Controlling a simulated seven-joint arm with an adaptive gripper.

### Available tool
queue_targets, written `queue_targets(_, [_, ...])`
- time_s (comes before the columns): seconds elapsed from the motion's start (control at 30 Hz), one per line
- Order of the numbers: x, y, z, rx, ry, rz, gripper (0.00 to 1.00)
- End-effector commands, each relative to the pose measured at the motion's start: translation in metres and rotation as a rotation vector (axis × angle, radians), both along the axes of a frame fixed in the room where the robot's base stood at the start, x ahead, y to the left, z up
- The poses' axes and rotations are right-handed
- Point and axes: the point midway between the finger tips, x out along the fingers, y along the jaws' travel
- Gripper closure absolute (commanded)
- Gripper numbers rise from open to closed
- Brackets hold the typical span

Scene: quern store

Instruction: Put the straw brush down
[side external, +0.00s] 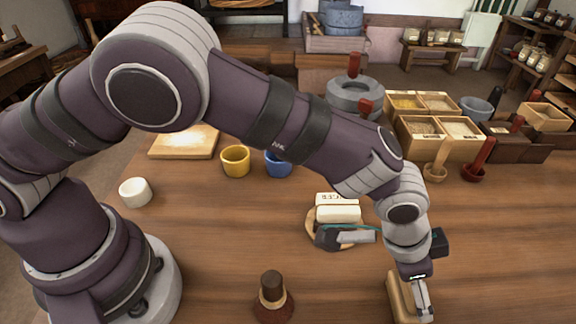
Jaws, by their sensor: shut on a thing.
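My gripper (421,298) is at the lower right, pointing down low over the wooden table (500,240). It is shut on a tan, elongated thing, apparently the straw brush (402,298). The fingers and the bottom edge of the picture hide part of it. Whether its underside touches the table cannot be told from this view.
A brown, dark-topped piece (272,297) stands left of my gripper. A round board (315,222) with pale blocks and a grey tool lies behind. Wooden grain boxes (437,142) and a stone quern (355,97) stand farther back. The table's right side is clear.

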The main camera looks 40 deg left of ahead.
Motion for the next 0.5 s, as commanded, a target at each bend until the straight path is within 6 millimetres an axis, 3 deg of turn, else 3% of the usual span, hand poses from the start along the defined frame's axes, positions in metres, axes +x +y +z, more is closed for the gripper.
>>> queue_targets(0.23, [0.0, 0.0, -0.0028, 0.001, 0.001, 0.0, 0.7])
queue_targets(0.27, [0.0, 0.0, -0.0025, 0.0, 0.0, 0.0, 0.3])
queue_targets(0.43, [0.0, -0.0001, -0.0022, 0.0, 0.0, 0.0, 0.07])
queue_targets(0.5, [0.0001, 0.0, -0.0022, 0.0, 0.0, 0.0, 0.07])
